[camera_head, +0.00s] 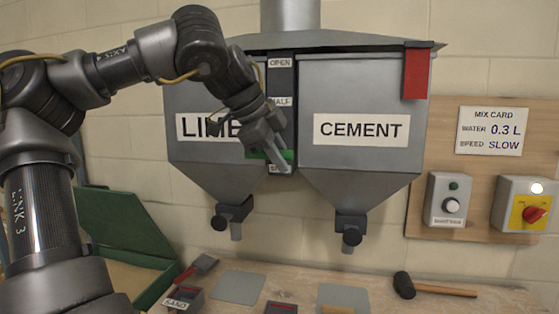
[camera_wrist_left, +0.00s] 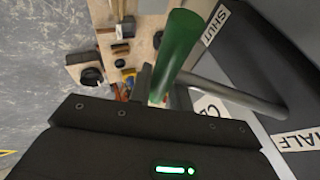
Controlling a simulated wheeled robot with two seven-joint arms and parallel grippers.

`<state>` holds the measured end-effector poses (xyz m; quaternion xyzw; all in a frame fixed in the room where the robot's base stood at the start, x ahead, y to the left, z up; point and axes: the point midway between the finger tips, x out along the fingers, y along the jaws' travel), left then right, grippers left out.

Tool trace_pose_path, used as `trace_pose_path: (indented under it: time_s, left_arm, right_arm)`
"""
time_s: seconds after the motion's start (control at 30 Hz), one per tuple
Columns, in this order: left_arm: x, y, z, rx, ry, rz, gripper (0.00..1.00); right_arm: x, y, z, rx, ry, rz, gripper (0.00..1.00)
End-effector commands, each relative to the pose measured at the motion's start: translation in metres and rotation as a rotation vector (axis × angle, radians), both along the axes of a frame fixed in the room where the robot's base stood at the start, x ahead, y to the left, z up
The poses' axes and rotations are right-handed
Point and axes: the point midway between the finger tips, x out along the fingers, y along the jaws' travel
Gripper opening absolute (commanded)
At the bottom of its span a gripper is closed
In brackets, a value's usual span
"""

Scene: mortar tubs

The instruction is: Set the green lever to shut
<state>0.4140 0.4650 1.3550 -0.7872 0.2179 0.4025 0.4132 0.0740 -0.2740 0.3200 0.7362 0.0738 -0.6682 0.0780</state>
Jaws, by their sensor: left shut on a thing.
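The green lever (camera_head: 287,154) is on the dark upright scale plate (camera_head: 280,85) between the lime and cement hoppers. The plate reads OPEN at the top, HALF in the middle and SHUT at the bottom. The lever is low on the plate, below HALF and just above the SHUT label, which is partly hidden. My left gripper (camera_head: 277,158) is shut on the lever's handle. In the left wrist view the green handle (camera_wrist_left: 178,45) rises from the jaws, with the SHUT label (camera_wrist_left: 214,24) and HALF label (camera_wrist_left: 300,139) to its right. My right gripper is not seen.
The lime hopper (camera_head: 190,165) and cement hopper (camera_head: 365,160) hang on the wall above a workbench (camera_head: 390,300). A mallet (camera_head: 404,285) and small tubs lie on the bench. A green box (camera_head: 125,230) stands at the left, and switches (camera_head: 451,202) are on the right.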

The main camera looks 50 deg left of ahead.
Motion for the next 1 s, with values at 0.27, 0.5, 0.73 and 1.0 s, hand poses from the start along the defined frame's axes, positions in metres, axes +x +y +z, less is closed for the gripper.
trace_pose_path:
  time_s: [0.27, 0.5, 0.73, 1.0]
  left_arm:
    - [0.004, 0.002, -0.007, 0.036, -0.043, -0.006, 0.00]
    - [0.004, 0.002, -0.007, 0.040, -0.049, -0.005, 0.00]
    - [0.004, 0.003, -0.007, 0.040, -0.048, -0.004, 0.26]
    - [0.003, 0.004, -0.006, 0.040, -0.051, -0.001, 0.41]
  right_arm:
    - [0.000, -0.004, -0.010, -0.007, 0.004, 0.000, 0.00]
    - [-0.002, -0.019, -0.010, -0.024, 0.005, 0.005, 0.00]
    - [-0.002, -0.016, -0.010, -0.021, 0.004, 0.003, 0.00]
    - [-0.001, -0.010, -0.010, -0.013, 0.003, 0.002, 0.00]
